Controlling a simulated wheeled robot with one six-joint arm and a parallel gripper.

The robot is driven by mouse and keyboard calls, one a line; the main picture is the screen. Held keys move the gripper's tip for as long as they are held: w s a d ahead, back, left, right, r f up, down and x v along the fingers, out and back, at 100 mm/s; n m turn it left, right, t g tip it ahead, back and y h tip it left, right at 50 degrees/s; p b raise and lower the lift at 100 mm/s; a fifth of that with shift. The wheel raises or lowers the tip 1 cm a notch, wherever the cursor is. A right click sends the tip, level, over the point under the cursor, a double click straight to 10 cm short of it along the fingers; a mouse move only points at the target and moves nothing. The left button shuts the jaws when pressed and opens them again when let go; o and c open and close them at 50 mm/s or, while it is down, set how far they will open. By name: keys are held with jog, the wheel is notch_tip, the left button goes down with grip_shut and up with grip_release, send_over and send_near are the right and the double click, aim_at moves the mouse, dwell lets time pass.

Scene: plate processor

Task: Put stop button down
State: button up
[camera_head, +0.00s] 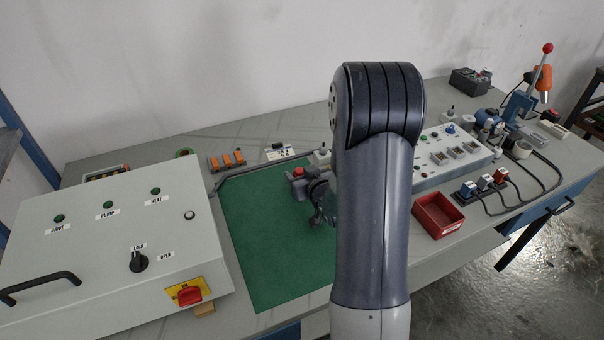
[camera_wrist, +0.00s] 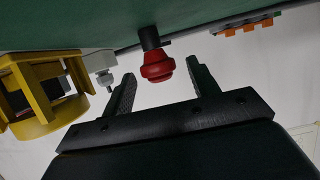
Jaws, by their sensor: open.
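The stop button (camera_wrist: 157,68) has a red mushroom cap on a short black stem. In the wrist view, which is upside down, its stem meets the green mat (camera_wrist: 60,22). My gripper (camera_wrist: 160,70) is open, with one finger on each side of the red cap and visible gaps at both sides. In the head view a small red cap (camera_head: 298,171), apparently the same button, shows at the back of the green mat (camera_head: 265,235). My gripper (camera_head: 318,205) is beside it, partly hidden by my arm.
A yellow bracket (camera_wrist: 35,128) and a grey fitting (camera_wrist: 104,78) stand close to one finger. Orange clips (camera_head: 227,159) lie behind the mat. A control box (camera_head: 110,250) is at left, a red bin (camera_head: 437,215) at right. The mat's front is clear.

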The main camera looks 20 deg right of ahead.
jog(key=shift+r, duration=0.2)
jog(key=v, duration=1.2)
